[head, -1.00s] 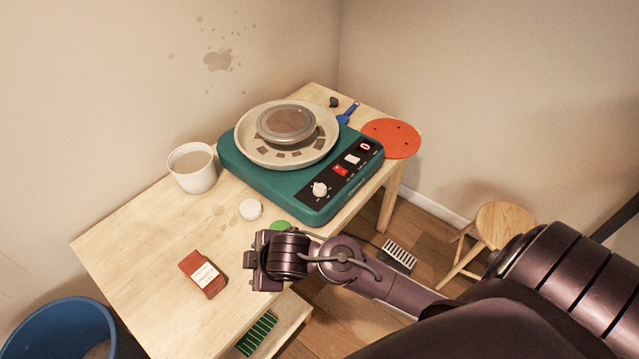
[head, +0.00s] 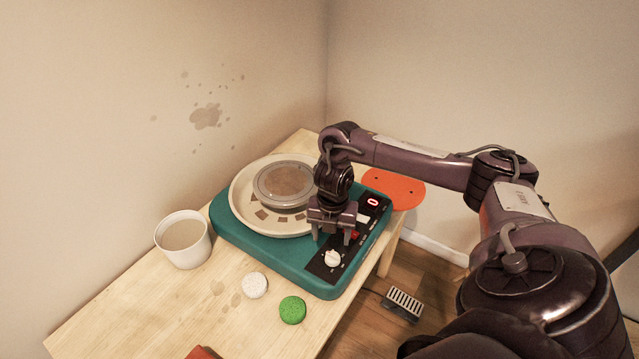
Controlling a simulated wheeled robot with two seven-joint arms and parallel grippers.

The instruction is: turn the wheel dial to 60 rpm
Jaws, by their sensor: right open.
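The teal pottery wheel (head: 268,262) sits on the wooden table, with a cream splash pan (head: 243,205) and a round wheel head (head: 285,184) on top. Its white dial (head: 333,258) is at the near end of the black control panel (head: 324,271). The red display (head: 373,201) at the far end reads 0. A red switch is partly hidden by my gripper. My right gripper (head: 331,238) is open, pointing down above the panel, with its fingertips just behind the dial in the picture. I cannot tell whether they touch anything. My left gripper is not in view.
A white cup (head: 184,240) stands left of the wheel. A white round piece (head: 255,285) and a green one (head: 292,309) lie in front. An orange disc (head: 397,188) is behind the arm. A foot pedal (head: 403,303) is on the floor.

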